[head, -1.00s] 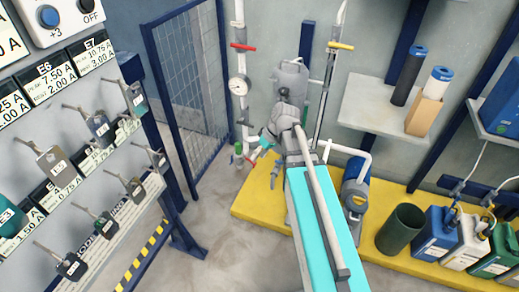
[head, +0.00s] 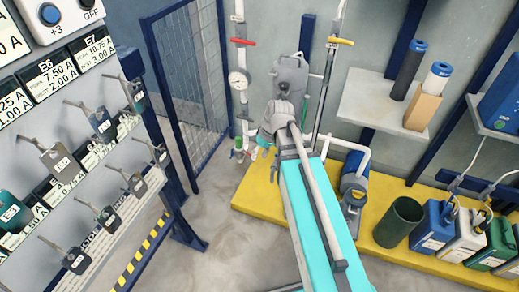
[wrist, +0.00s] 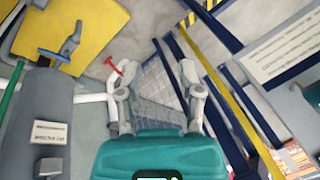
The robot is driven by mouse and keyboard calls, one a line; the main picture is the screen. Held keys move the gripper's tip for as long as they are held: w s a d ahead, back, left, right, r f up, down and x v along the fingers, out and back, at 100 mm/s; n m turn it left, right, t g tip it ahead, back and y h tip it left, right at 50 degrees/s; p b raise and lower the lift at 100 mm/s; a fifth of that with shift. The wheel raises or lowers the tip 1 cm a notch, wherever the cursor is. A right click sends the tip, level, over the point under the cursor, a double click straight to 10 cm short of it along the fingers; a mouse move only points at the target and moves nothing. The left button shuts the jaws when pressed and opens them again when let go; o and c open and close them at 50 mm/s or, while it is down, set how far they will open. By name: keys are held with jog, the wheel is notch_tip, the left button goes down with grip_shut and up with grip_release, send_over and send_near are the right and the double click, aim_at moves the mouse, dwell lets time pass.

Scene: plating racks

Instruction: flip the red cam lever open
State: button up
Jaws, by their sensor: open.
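A small red lever (wrist: 115,67) shows in the wrist view on the white pipe, just above and left of my left finger. It looks apart from the finger. My gripper (wrist: 161,93) is open, with its two grey fingers spread and nothing between them. In the head view a red lever (head: 243,42) sits across the vertical white pipe at the back wall; I cannot tell whether it is the same one. My gripper is mostly hidden there behind my own arm, near the pipe's lower end.
A grey cylinder (wrist: 47,125) with a blue handle (wrist: 53,55) stands at left in the wrist view. A round gauge (head: 238,82) sits on the pipe. A mesh panel (head: 186,88) stands left of it. A yellow platform (head: 262,198) carries a blue pump (head: 354,172).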

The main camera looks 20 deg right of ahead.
jog(key=s+m+h, duration=0.3)
jog(key=s, duration=0.3)
jog(key=shift+s+f+m+h, duration=0.2)
jog(key=shift+f+m+h, duration=0.1)
jog(key=shift+f, duration=0.15)
jog(key=shift+d, duration=0.1)
